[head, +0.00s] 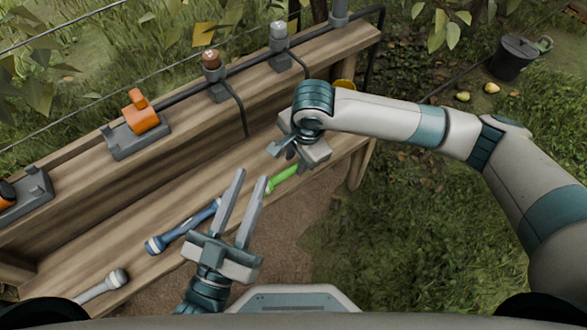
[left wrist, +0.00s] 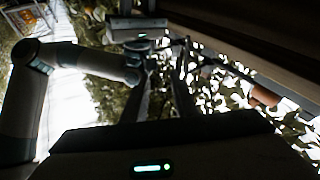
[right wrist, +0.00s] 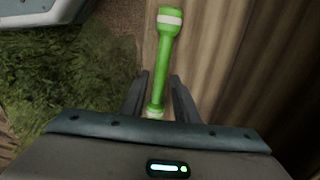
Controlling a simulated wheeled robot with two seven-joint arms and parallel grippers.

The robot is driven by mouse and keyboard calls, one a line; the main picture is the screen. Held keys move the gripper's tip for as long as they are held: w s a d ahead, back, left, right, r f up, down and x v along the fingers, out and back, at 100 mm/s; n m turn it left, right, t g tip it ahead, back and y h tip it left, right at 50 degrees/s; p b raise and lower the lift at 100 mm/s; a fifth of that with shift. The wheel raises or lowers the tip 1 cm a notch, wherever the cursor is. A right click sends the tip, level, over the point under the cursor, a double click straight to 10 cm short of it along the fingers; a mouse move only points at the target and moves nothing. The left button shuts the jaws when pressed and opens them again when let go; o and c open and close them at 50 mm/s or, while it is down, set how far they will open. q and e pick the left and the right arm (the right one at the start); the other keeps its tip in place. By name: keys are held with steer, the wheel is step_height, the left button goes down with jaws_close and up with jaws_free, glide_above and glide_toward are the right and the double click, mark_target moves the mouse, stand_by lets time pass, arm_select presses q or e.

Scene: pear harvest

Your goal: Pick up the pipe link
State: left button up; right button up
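A green pipe link (head: 284,179) lies on the wooden bench's lower board, partly hidden by my right gripper (head: 289,153). In the right wrist view the green link (right wrist: 163,60) runs lengthwise between the two fingertips (right wrist: 160,77), with a small gap visible on each side. My right gripper is open. A blue pipe link (head: 165,240) and a grey pipe link (head: 103,285) lie further left on the board. My left gripper (head: 252,177) is open and empty, raised above the blue link and hiding part of it.
The wooden bench (head: 190,160) has a back ledge holding an orange clamp (head: 139,113) and several pipe fittings (head: 212,68). A dark bucket (head: 513,57) and yellow pears (head: 491,88) lie on the grass at the right. The space right of the bench is open ground.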

mark_target(292, 169)
steer(key=shift+f, duration=0.1)
